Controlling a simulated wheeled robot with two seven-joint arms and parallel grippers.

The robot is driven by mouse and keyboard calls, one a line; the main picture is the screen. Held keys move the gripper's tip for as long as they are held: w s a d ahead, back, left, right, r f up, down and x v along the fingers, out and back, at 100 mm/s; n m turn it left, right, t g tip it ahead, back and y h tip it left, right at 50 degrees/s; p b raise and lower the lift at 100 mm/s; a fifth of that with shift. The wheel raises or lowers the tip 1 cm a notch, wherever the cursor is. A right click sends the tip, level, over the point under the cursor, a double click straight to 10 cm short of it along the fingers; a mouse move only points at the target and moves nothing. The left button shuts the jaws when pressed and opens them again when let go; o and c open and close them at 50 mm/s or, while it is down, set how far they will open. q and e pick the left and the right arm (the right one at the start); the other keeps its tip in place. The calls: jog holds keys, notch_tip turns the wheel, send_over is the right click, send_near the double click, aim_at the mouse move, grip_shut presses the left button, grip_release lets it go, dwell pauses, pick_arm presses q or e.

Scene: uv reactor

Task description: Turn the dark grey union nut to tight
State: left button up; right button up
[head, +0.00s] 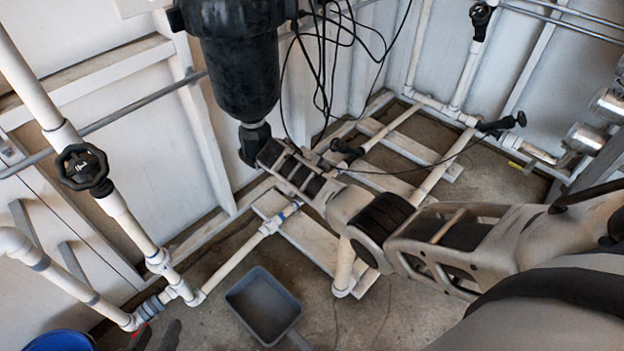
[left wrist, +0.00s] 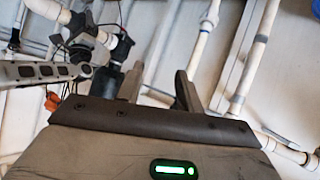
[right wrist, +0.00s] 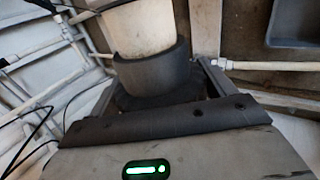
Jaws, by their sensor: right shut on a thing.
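The dark grey union nut (right wrist: 150,75) shows in the right wrist view as a thick ring around a pale pipe, above a wider dark flange. My right gripper (right wrist: 160,90) is shut on it, one finger on each side. In the head view my right gripper (head: 262,152) reaches in from the right to the dark fitting (head: 254,137) under the black filter housing (head: 235,65); the hand partly hides it. My left gripper (head: 156,336) is low at the left edge of the head view, fingers apart and empty. Its fingers also show apart in the left wrist view (left wrist: 158,88).
A white pipe with a black valve handle (head: 83,167) runs down the left. A grey pan (head: 264,305) lies on the floor beside a blue bucket (head: 60,341). Black cables (head: 325,50) hang beside the housing. White pipes and pale planks crowd the floor behind my right arm.

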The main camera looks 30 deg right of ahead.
jog(key=o, duration=0.9)
jog(key=p+v, duration=0.3)
jog(key=v, duration=0.4)
jog(key=shift+w+r+p, duration=0.1)
jog(key=shift+r+p, duration=0.15)
jog(key=shift+p, duration=0.15)
pick_arm(q)
notch_tip(320, 180, up, 6)
jog(key=a+p, duration=0.1)
jog(key=p, duration=0.1)
jog(key=shift+s+a+r+t, duration=0.15)
jog(key=shift+s+r+t, duration=0.05)
jog(key=shift+t, duration=0.2)
pick_arm(e)
jog(key=v, duration=0.8)
jog(key=shift+a+r, duration=0.2)
jog(key=shift+a, duration=0.1)
